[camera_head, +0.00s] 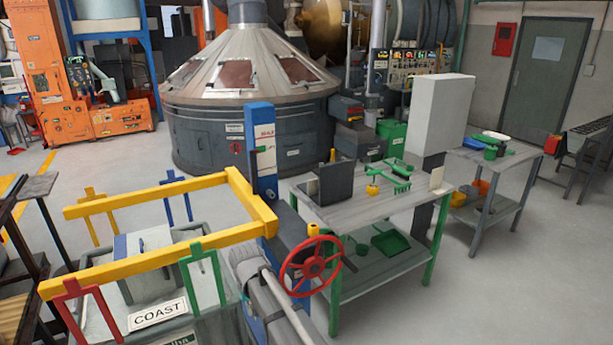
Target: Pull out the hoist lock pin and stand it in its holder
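The hoist has a blue column (262,160) with a white and red marked plate, and a red handwheel (310,266) low on its right side. A small yellow knob (313,230) shows just above the wheel; it may be the lock pin's head, but I cannot tell for sure. A small yellow cup-like piece (372,190) stands on the workbench; I cannot tell whether it is the pin's holder. My gripper is not in view.
The workbench (345,216) with green legs carries a dark box (336,183) and green tools (395,184). A second table (505,165) stands right. Floor at front right is clear.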

